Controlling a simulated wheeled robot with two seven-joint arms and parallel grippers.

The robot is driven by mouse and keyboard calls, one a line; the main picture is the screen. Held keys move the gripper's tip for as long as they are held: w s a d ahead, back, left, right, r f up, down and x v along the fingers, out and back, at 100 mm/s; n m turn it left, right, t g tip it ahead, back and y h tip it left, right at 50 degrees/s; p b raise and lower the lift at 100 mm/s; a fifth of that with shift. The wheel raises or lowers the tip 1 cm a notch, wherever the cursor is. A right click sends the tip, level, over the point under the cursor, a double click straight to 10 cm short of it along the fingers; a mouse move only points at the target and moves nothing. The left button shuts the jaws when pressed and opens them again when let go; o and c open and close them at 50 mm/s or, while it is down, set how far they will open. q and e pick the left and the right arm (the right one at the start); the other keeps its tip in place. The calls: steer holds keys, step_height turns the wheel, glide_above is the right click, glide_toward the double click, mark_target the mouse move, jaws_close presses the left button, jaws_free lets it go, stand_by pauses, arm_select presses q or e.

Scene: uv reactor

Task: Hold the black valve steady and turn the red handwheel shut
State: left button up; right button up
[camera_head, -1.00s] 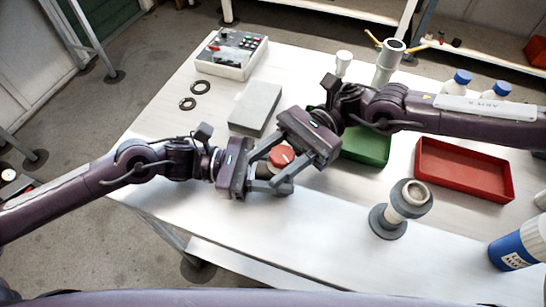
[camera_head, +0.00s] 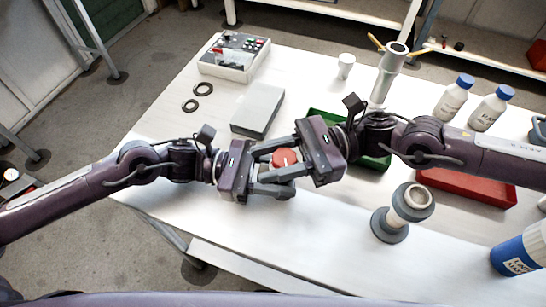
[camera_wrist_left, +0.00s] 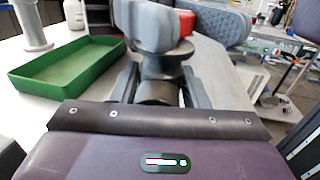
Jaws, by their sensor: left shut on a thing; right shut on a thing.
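The red handwheel (camera_head: 285,157) sits on top of the valve near the front middle of the table. My right gripper (camera_head: 260,164) comes from the right and is shut on the handwheel, one finger on each side. My left gripper (camera_head: 288,188) comes from the left, lower down, shut on the dark valve body under the wheel. In the left wrist view the valve body (camera_wrist_left: 160,90) stands between my left fingers and looks grey. The red wheel (camera_wrist_left: 186,20) shows partly behind a right finger there. In the head view the valve body is mostly hidden by the grippers.
A green tray (camera_head: 373,162) and a red tray (camera_head: 465,188) lie right of the grippers. A grey flanged pipe piece (camera_head: 403,210) stands at front right. A grey box (camera_head: 258,110), a control panel (camera_head: 234,56) and two black rings (camera_head: 196,97) lie behind.

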steer(key=o, duration=1)
steer(key=v, duration=1.2)
